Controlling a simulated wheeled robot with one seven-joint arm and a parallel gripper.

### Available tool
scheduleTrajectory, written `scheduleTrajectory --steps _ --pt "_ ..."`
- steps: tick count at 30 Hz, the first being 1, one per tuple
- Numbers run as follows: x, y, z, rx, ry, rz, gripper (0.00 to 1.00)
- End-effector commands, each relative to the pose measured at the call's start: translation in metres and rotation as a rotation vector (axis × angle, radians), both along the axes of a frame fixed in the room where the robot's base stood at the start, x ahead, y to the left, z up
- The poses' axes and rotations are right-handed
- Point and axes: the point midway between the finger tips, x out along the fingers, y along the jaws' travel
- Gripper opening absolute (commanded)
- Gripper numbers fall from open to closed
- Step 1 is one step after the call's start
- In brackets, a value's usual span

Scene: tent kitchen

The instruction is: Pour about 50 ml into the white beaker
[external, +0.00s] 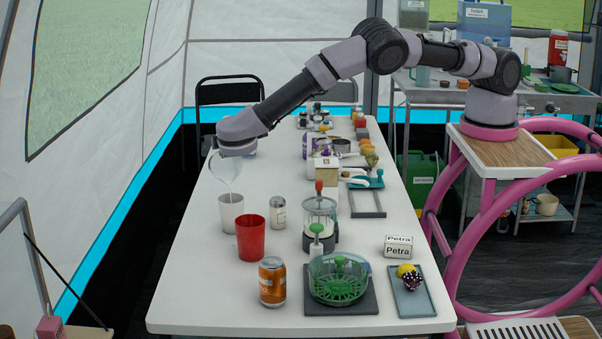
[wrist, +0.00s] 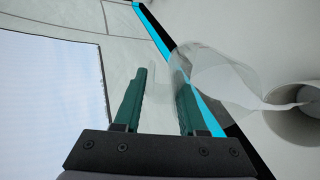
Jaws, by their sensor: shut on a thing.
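The white beaker (external: 232,214) stands upright on the table at the left, beside a red cup (external: 252,238). A clear jug (external: 224,168) is tilted above it, and a thin pale stream runs from the jug into the beaker's mouth. My gripper (wrist: 163,95) is shut on the jug, with its green fingers apart around what looks like its handle. In the wrist view the jug (wrist: 212,75) tips to the right, and the stream reaches the white beaker (wrist: 285,125) at the right edge. The level inside the beaker cannot be read.
A shaker (external: 278,213), a glass press (external: 319,222) and an orange can (external: 272,282) stand near the beaker. A green strainer (external: 338,280) and a tray (external: 418,301) are at the front. The table (external: 190,290) is bare at front left.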

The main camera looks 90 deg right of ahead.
Motion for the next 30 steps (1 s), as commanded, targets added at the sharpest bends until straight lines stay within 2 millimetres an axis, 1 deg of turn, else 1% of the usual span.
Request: scheduleTrajectory --steps 30 --pt "-0.0013 0.0054 0.0040 -0.049 -0.015 0.002 0.00"
